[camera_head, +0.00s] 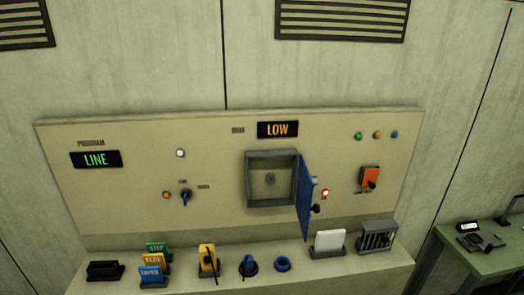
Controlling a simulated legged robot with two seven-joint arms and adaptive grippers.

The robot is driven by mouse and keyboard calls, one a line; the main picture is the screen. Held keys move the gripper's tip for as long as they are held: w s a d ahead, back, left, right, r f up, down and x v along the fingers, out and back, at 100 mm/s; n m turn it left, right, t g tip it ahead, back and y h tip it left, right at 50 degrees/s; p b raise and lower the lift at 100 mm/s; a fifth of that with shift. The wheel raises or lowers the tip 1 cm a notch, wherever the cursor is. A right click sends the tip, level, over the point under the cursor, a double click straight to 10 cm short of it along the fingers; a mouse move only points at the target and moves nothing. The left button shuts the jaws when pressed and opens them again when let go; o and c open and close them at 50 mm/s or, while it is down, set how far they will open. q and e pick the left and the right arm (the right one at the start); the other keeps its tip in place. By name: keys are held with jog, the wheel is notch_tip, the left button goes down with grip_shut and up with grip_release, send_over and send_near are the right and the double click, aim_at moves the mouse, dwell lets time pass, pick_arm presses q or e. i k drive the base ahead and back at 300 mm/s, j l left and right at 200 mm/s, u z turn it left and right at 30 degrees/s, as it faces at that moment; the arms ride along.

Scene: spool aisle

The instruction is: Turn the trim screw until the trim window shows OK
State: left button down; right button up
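The trim window (278,129) at the top middle of the beige panel reads LOW in orange. Below it is a grey recessed box (248,180) with its blue door (306,197) swung open to the right. Inside the box, a small grey fitting that looks like the trim screw (270,179) sits on the back wall. Its slot is too small to make out. Neither of my grippers is in view, and nothing touches the screw or the door.
A program window (96,159) reads LINE in green. The ledge (210,278) below holds a black holder (104,271), coloured tags (157,260), a yellow holder with a dark tool (208,261), a blue-handled item (248,264), a blue ring (282,264), a white card (329,241) and a slotted rack (377,238). A green table (490,262) stands right.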

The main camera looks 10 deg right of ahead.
aim_at(270, 178)
jog(key=l+u, duration=0.5)
jog(key=l, duration=1.4)
